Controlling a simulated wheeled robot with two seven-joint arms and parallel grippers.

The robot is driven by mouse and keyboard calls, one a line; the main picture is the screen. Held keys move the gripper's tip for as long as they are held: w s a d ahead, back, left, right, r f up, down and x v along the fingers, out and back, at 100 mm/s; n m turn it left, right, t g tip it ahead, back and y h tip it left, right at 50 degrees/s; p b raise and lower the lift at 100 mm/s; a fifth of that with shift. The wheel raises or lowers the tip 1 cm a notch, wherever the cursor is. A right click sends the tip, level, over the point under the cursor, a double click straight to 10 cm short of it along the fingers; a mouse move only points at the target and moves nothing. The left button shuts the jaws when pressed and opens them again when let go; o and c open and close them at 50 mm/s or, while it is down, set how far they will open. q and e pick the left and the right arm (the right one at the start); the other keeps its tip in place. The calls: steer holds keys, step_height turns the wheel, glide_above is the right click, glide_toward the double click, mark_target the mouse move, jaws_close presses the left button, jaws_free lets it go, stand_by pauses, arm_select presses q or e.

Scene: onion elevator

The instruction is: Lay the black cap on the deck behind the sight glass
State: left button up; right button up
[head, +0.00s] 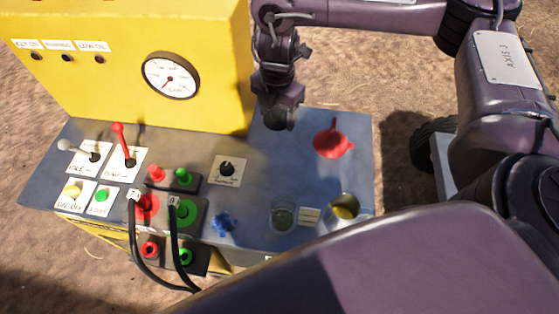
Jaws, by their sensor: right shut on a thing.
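My right gripper (279,106) reaches down from the top over the back of the blue-grey deck (285,170), close to the yellow panel's right edge. It is shut on a dark, rounded thing at its tip, which looks like the black cap (278,119). The fingers and arm hide part of it, and I cannot tell whether it touches the deck. A round, dark glassy fitting (283,216), likely the sight glass, sits at the deck's front edge, well in front of the gripper. My left gripper is not in view.
A red funnel (333,139) lies right of the gripper. A metal cup with yellow contents (343,209) stands at the front right. A blue knob-like part (222,223), black dial (227,169), levers and cabled connectors fill the left. The yellow panel (120,60) rises behind. The mid-deck is clear.

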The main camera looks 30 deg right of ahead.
steer(key=shift+d+f+n, duration=0.2)
steer(key=shift+n, duration=0.2)
steer(key=shift+s+d+f, duration=0.1)
steer(key=shift+s+f, duration=0.05)
steer(key=shift+f, duration=0.2)
steer(key=b, duration=0.4)
glide_toward(279, 166)
steer(key=shift+s+f, duration=0.15)
steer(key=shift+s, duration=0.05)
steer(key=shift+w+d+f+p, duration=0.1)
steer(key=shift+f+p, duration=0.3)
steer(key=shift+f, duration=0.2)
step_height(279, 166, down, 4)
steer(key=shift+f+p, duration=0.1)
steer(key=shift+p, duration=0.25)
steer(key=shift+f, duration=0.2)
steer(key=shift+f, duration=0.15)
steer(key=o, duration=1)
steer(key=shift+c, duration=0.2)
